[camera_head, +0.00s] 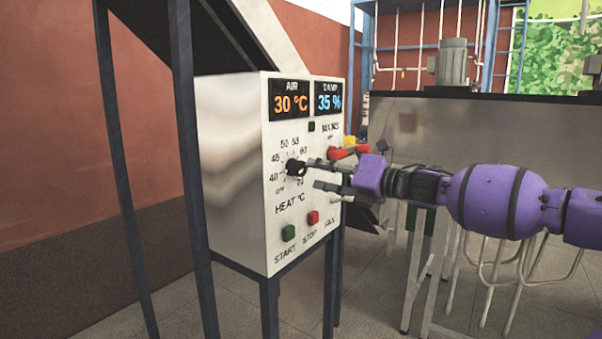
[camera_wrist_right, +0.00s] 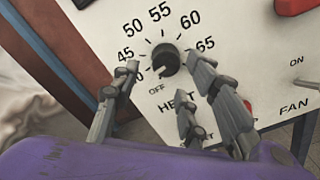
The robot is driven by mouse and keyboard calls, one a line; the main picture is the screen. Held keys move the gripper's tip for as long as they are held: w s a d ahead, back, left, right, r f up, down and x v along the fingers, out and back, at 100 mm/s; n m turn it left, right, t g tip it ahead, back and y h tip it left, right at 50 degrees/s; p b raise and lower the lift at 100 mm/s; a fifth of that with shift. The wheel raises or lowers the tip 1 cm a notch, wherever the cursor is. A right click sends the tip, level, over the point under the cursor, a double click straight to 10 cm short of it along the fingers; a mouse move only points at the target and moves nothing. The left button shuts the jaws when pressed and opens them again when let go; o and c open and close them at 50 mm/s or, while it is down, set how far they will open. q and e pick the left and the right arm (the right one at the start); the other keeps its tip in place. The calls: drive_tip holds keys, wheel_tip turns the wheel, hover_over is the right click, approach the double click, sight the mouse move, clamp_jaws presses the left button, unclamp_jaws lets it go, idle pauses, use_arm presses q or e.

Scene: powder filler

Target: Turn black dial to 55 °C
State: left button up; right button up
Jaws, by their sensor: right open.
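The black dial (camera_head: 293,167) sits on the front of a white control box (camera_head: 228,150), ringed by heat numbers. In the right wrist view the dial (camera_wrist_right: 166,60) shows between my fingers, with 55 above it and OFF below left. Its slot seems to point to the lower left, near OFF. My right gripper (camera_head: 313,176) comes in from the right and is open at the dial. Its fingertips (camera_wrist_right: 163,72) are spread to either side of the dial; I cannot tell whether any touch it. The AIR display (camera_head: 289,101) reads 30 °C. My left gripper is out of view.
A green START button (camera_head: 288,233) and a red STOP button (camera_head: 313,218) lie below the dial. A red switch (camera_head: 343,153) sticks out to its right. Blue posts (camera_head: 190,150) stand left of the box. A grey machine with a motor (camera_head: 453,62) stands behind my right arm.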

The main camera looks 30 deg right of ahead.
sight(302, 167)
drive_tip(key=w+b, duration=0.1)
drive_tip(key=w+a, duration=0.1)
drive_tip(key=w+f+b, duration=0.1)
drive_tip(key=shift+w+a+f+b, duration=0.1)
drive_tip(key=shift+w+a+b, duration=0.4)
drive_tip(key=shift+w+b, duration=0.3)
drive_tip(key=shift+w+a+r+b, duration=0.15)
drive_tip(key=shift+w+r+b, duration=0.15)
drive_tip(key=shift+r+b, duration=0.15)
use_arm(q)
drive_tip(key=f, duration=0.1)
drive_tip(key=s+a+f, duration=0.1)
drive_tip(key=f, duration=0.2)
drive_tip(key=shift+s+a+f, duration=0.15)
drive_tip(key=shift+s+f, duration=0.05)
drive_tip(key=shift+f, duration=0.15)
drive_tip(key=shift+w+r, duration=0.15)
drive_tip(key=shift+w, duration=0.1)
use_arm(e)
drive_tip(key=c, duration=0.8)
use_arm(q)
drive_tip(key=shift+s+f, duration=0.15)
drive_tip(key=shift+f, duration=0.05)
use_arm(e)
drive_tip(key=shift+r, duration=0.15)
drive_tip(key=shift+c, duration=0.9)
